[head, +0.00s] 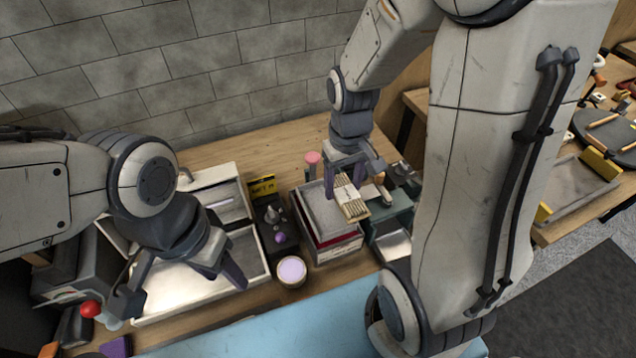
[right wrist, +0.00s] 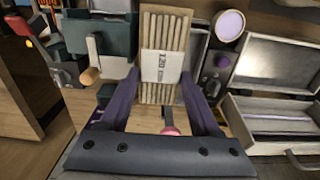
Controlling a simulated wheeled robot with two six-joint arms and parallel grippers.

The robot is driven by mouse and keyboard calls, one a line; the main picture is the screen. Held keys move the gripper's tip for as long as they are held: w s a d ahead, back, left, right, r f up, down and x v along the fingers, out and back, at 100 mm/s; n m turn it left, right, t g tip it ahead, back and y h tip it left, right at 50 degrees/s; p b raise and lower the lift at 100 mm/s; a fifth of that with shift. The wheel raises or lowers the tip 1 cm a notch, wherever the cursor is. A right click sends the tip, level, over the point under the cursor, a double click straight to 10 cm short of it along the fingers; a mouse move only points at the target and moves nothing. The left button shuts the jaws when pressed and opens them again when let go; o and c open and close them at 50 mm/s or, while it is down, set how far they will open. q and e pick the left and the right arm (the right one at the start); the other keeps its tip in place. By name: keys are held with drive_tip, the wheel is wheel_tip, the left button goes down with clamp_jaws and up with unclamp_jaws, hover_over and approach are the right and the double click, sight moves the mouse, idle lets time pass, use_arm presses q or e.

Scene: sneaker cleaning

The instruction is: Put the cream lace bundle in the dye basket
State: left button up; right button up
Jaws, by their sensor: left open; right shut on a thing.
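My right gripper (head: 345,188) is shut on the cream bundle (head: 353,207), a flat row of pale strips with a white printed paper band. In the right wrist view the bundle (right wrist: 163,35) sits between the two purple fingers of the right gripper (right wrist: 160,80) and reaches out beyond them. In the head view it is over the right part of a grey-topped box (head: 318,212) with dark red and pale sides; the gap below it is hard to judge. I cannot tell for sure which container is the dye basket. My left gripper (head: 185,285) is open and empty over the pale tray.
An open pale case (head: 262,268) with a tray stands at the left. A green device (head: 392,222) is close at the box's right. A blue mat (head: 270,338) lies in front.

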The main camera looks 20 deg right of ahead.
hover_over(323, 203)
wheel_tip(323, 203, down, 3)
drive_tip(key=shift+p, duration=0.35)
drive_tip(key=shift+f, duration=2.05)
drive_tip(key=shift+f, duration=0.2)
drive_tip(key=o, duration=1.1)
drive_tip(key=shift+c, duration=0.2)
